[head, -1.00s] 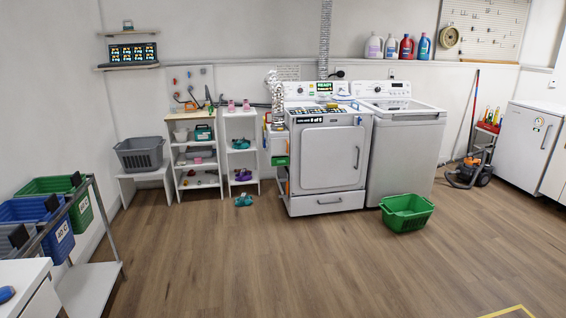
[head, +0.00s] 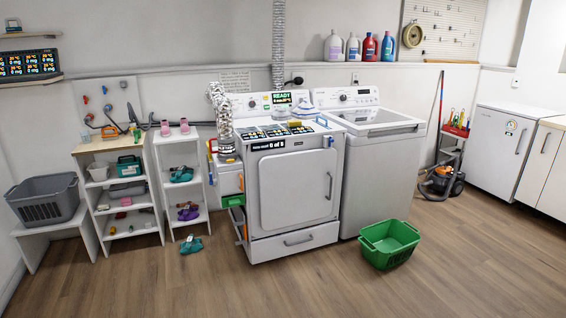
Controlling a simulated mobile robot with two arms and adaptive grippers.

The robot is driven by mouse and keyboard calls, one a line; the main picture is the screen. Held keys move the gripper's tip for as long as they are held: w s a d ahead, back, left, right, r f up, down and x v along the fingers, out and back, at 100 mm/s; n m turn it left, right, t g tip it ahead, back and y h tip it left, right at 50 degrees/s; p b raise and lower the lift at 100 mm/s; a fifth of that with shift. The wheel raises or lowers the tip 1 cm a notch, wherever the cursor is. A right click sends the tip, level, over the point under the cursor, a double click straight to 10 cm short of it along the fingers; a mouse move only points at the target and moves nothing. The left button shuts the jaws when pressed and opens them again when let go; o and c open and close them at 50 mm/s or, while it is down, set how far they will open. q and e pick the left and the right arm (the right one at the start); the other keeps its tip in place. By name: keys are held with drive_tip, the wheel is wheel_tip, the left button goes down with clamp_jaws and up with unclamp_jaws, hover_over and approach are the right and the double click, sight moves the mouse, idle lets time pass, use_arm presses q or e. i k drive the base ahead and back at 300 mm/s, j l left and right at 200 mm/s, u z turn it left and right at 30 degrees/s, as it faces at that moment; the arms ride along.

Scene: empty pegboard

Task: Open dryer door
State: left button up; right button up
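The white dryer (head: 258,238) stands against the back wall near the middle of the head view. Its square front door (head: 295,187) is shut, with a vertical handle (head: 328,186) on the door's right side. A drawer with a horizontal handle (head: 298,240) sits below the door. A green "READY" display (head: 284,98) shows on its back panel. Neither of my grippers is in view.
A green basket (head: 389,245) sits on the floor in front of the washer (head: 385,165), right of the dryer. White shelves (head: 180,150) and a grey basket (head: 46,201) stand on the left. A teal shoe-like item (head: 191,245) lies on the floor. The floor (head: 290,290) ahead is clear.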

sight(298, 187)
drive_tip(key=i+z, duration=0.45)
drive_tip(key=i, duration=1.4)
